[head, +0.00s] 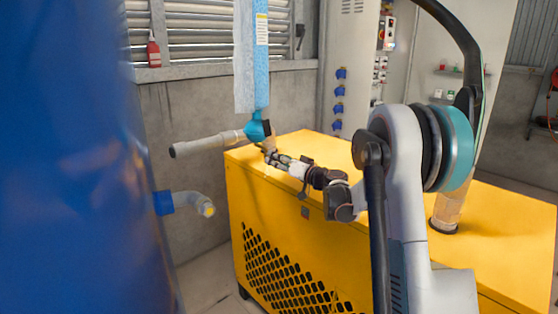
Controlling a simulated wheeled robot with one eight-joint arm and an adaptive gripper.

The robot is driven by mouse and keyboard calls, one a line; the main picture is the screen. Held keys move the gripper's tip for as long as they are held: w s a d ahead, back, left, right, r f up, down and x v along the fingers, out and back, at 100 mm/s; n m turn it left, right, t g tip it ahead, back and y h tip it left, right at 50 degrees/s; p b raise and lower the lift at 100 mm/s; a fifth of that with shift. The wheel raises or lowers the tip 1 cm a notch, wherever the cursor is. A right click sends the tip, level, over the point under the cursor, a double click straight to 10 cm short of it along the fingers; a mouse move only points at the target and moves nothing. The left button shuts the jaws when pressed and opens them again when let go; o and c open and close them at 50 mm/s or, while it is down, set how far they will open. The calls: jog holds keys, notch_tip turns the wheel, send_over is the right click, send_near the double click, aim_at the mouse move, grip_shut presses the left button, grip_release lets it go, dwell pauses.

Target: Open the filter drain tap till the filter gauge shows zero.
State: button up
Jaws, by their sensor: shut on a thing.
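My gripper (270,152) reaches in from the right, above the left end of the yellow cabinet. It is shut on a small brassy part (268,143), which looks like the drain tap, just under a teal fitting (257,130). The gripper fingers partly cover that part, so its handle angle cannot be read. The teal fitting sits at the foot of a tall blue upright body (262,75) with a pale label, which may be the filter. No gauge face can be made out in the head view.
A blue tank (75,160) fills the left side. A grey pipe (205,145) runs left from the teal fitting. A short grey elbow (190,200) sticks out of the tank. The yellow cabinet (320,240) stands beneath my arm. A black hose rises at the right.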

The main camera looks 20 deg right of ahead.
jog(key=shift+a+f+m, duration=0.1)
jog(key=shift+f+m, duration=0.05)
jog(key=shift+m, duration=1.1)
jog(key=shift+a+f+m, duration=0.1)
jog(key=shift+f+m, duration=0.05)
jog(key=shift+m, duration=1.15)
jog(key=shift+a+f+m, duration=0.1)
jog(key=shift+f+m, duration=0.05)
jog(key=shift+m, duration=1.1)
jog(key=shift+s+m, duration=0.1)
jog(key=shift+m, duration=0.2)
jog(key=o, duration=1.1)
jog(key=shift+c, duration=0.2)
jog(key=v, duration=1.2)
